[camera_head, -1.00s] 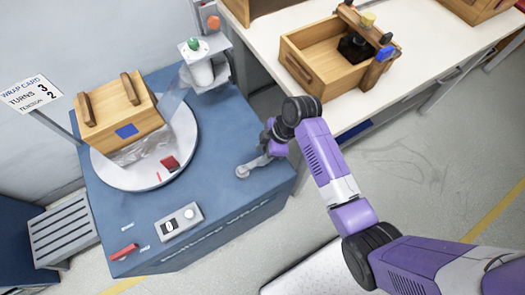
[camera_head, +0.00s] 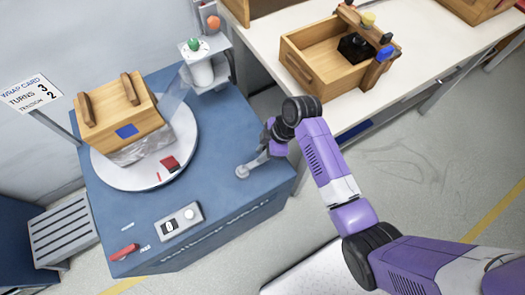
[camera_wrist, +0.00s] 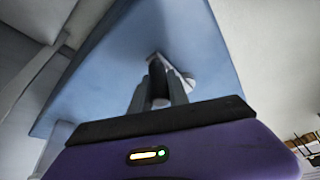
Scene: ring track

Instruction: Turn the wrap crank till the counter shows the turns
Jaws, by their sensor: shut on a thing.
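The wrap crank (camera_head: 252,166) is a grey arm on a round hub at the right side of the blue wrapping machine (camera_head: 215,200). My gripper (camera_head: 270,149) is shut on its handle; in the wrist view my gripper (camera_wrist: 160,84) has the dark crank handle (camera_wrist: 158,92) between its fingers, and the crank arm shows behind. The counter (camera_head: 170,226) on the grey box looks like 0. The wrap card (camera_head: 32,94) reads turns 3, tension 2. A wooden crate (camera_head: 122,115) stands on the white turntable (camera_head: 188,150) with clear film around its lower part.
A film roll post (camera_head: 203,70) with green and orange knobs stands at the machine's back. A red lever (camera_head: 124,252) lies at the front left. A white table (camera_head: 290,105) at the right holds an open wooden box (camera_head: 310,75).

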